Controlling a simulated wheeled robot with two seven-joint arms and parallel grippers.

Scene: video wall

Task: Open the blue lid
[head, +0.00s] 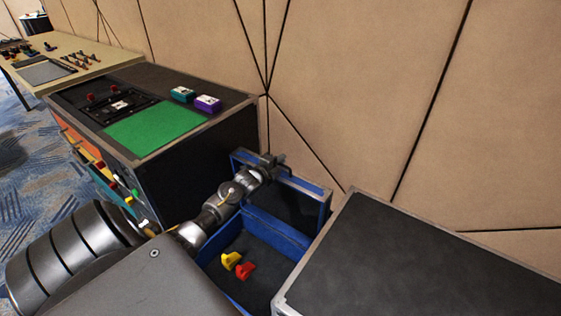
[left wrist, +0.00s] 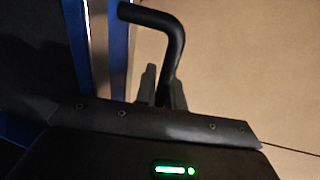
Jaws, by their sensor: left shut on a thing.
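The blue lid (head: 322,205) stands raised, roughly upright, at the back of an open blue box (head: 276,233) in the head view. Its frame is blue with a dark inner panel. In the left wrist view the blue edge of the lid (left wrist: 118,60) runs up beside a bent black handle (left wrist: 172,40). My left gripper (head: 272,163) is at the lid's top edge. In the left wrist view its fingers (left wrist: 162,88) are closed around the lower end of the handle. My right gripper is not in view.
A yellow piece (head: 231,260) and a red piece (head: 245,270) lie inside the box. A black case (head: 430,255) stands close on the right. A cabinet with a green mat (head: 155,128) stands on the left. The padded wall (head: 340,90) is close behind the lid.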

